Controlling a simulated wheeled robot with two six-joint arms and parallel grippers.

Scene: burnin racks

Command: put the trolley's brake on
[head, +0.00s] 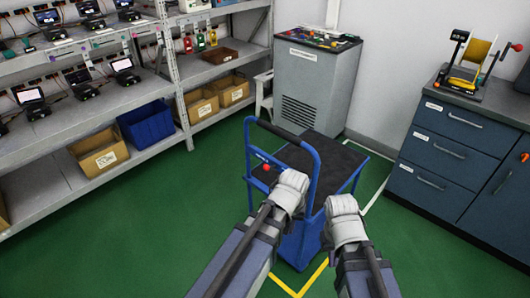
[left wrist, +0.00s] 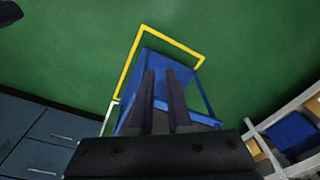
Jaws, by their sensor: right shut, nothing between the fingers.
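The blue trolley (head: 308,162) stands on the green floor in the head view, with a push handle (head: 286,139) and a dark deck. A red knob (head: 266,167) sits on a dark panel at its near left. I cannot tell whether this is the brake. My left gripper (head: 293,180) shows in front of the trolley, right of the knob; its fingers are hidden there. In the left wrist view my left gripper (left wrist: 162,75) has a gap between its fingers, nothing held, with the trolley (left wrist: 172,66) beyond. My right gripper (head: 342,204) is shut and empty, in front of the trolley's right side.
A shelf rack (head: 175,82) with devices and bins stands at the left. A grey cabinet (head: 315,88) stands behind the trolley, and a blue drawer unit (head: 448,150) at the right. Yellow tape (head: 311,280) marks the floor by the trolley. Green floor (head: 160,215) is clear at left.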

